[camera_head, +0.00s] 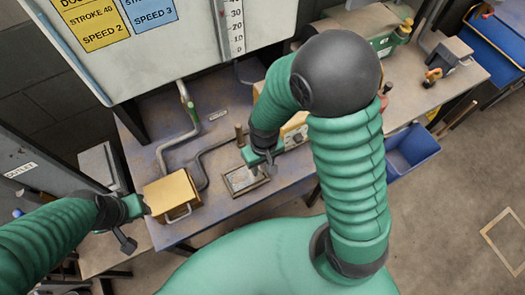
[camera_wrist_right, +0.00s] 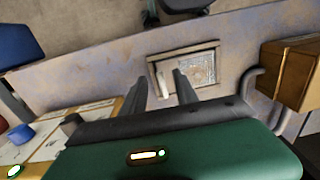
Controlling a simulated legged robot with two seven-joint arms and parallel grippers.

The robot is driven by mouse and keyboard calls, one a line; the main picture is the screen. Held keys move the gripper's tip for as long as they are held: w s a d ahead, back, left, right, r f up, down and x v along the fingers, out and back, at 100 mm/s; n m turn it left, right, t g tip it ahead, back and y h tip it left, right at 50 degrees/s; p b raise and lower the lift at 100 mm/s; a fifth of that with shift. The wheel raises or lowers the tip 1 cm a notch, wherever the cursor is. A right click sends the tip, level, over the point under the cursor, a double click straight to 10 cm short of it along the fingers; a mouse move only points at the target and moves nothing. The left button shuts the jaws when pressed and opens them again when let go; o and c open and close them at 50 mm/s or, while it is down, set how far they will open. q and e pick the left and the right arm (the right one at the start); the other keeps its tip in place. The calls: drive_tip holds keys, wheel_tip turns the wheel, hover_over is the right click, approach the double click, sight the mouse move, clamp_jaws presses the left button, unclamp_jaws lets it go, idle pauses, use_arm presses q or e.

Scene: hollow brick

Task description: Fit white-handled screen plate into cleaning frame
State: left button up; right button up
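The cleaning frame (camera_head: 264,180) is a shallow dark-rimmed rectangle lying on the workbench, also in the right wrist view (camera_wrist_right: 150,62). The screen plate (camera_wrist_right: 199,68) is a grey mesh panel that appears to lie inside the frame's rim; whether it sits fully flat I cannot tell. Its white handle (camera_wrist_right: 163,82) shows between my right fingers in the right wrist view. My right gripper (camera_wrist_right: 160,76) is open above the frame, with a gap on both sides of the handle; it partly covers the frame in the head view (camera_head: 259,165). My left gripper (camera_head: 136,207) hangs beside the yellow box; its fingers are unclear.
A yellow box (camera_head: 171,194) with a metal handle stands left of the frame. Bent grey pipes (camera_head: 180,150) run behind it. A blue bin (camera_head: 412,150) is at the right. The bench's front edge is close to the frame.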

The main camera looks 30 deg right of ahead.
wheel_tip(320, 180, up, 13)
drive_tip(key=p, duration=0.1)
drive_tip(key=shift+d+r, duration=0.2)
drive_tip(key=shift+d, duration=0.05)
drive_tip(key=s+d+f+t, duration=0.2)
drive_tip(key=d, duration=0.1)
drive_tip(key=shift+f+t, duration=0.25)
drive_tip(key=shift+t, duration=0.05)
drive_tip(key=shift+w+f, duration=0.1)
drive_tip(key=shift+w, duration=0.05)
